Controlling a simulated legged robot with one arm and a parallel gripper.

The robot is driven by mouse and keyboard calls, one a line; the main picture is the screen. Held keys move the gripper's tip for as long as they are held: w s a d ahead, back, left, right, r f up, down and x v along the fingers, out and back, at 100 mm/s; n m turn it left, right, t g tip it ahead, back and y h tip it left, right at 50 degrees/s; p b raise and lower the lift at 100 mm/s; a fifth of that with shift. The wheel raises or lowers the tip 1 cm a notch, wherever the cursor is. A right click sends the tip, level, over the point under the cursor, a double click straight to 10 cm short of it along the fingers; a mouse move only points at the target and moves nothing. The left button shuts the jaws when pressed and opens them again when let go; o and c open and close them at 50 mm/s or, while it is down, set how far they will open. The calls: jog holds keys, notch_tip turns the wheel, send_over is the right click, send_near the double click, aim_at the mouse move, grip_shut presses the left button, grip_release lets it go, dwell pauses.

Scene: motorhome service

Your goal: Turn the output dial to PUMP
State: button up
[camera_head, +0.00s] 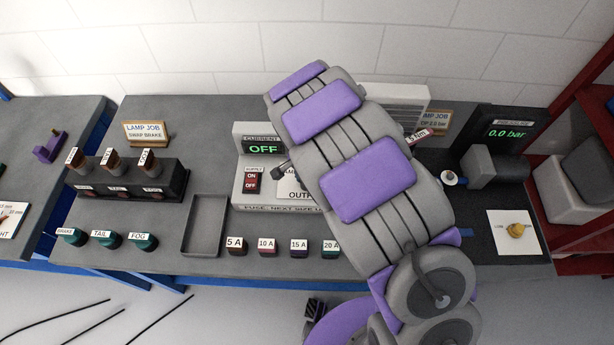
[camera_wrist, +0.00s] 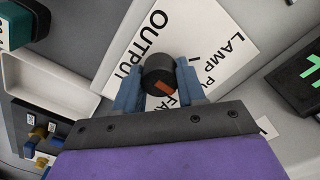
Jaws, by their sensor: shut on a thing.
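The output dial (camera_wrist: 160,76) shows in the wrist view as a round dark knob with an orange-red mark. It stands on a white label plate (camera_wrist: 215,38) with OUTPUT, LAMP and partly hidden words, so I cannot read PUMP. My gripper (camera_wrist: 158,88) is shut on the dial, one blue-grey finger on each side. In the head view my arm hides the dial and most of its plate; part of the white plate (camera_head: 294,188) shows to the left of the arm. The supply unit (camera_head: 238,192) carries a red and black supply switch (camera_head: 251,181) and a display (camera_head: 263,148) reading OFF.
Fuses marked 5 A (camera_head: 237,246) to 20 A stand along the bench front beside an empty grey tray (camera_head: 206,226). A black holder (camera_head: 128,180) with several plugs is at left.

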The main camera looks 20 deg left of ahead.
jog(key=shift+w+a+r, duration=0.1)
dwell(0.5)
jog(key=o, duration=1)
jog(key=shift+a, duration=0.1)
jog(key=shift+o, duration=0.2)
jog(key=shift+r, duration=0.1)
notch_tip(320, 180, up, 17)
jog(key=p, duration=0.1)
